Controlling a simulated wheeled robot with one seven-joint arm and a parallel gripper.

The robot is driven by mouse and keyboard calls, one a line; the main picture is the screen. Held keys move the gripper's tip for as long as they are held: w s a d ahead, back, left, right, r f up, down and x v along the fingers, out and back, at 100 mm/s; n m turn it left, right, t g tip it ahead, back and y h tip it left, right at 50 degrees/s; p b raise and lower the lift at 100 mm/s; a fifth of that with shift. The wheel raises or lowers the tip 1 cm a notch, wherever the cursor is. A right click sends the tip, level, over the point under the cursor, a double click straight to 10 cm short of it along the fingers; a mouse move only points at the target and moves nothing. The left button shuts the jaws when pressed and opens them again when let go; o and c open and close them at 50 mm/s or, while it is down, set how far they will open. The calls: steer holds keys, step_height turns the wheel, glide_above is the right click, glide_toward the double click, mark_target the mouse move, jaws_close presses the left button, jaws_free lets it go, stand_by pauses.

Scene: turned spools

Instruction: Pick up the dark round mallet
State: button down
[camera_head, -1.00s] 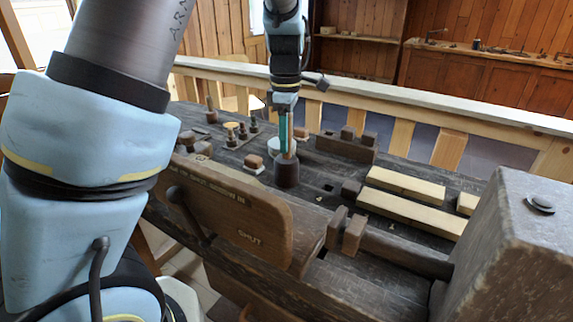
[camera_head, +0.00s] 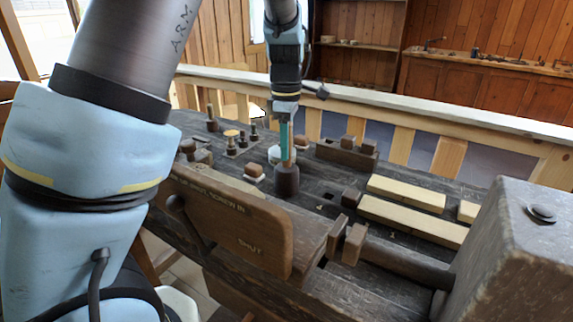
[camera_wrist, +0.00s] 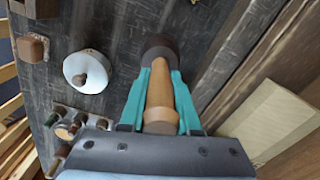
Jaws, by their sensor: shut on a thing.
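The dark round mallet (camera_head: 286,180) stands with its dark cylindrical head down and its light wooden handle up, near the middle of the dark bench. My gripper (camera_head: 286,150) is above the head with its teal fingers along the handle. In the wrist view my gripper (camera_wrist: 160,98) has one finger on each side of the tan handle and is shut on it. The mallet's dark head (camera_wrist: 158,48) shows beyond the fingertips. Whether the head touches the bench is hard to tell.
A white round dish with a knob (camera_wrist: 87,72) is close beside the mallet. Small turned pieces (camera_head: 236,140) stand to the left. Pale wood strips (camera_head: 410,216) lie to the right. An upright wooden board (camera_head: 225,215) is in front.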

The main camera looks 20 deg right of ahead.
steer(key=shift+r, duration=0.1)
step_height(320, 180, up, 18)
steer(key=b, duration=0.1)
stand_by(0.4)
steer(key=c, duration=1.2)
jaws_free()
jaws_close()
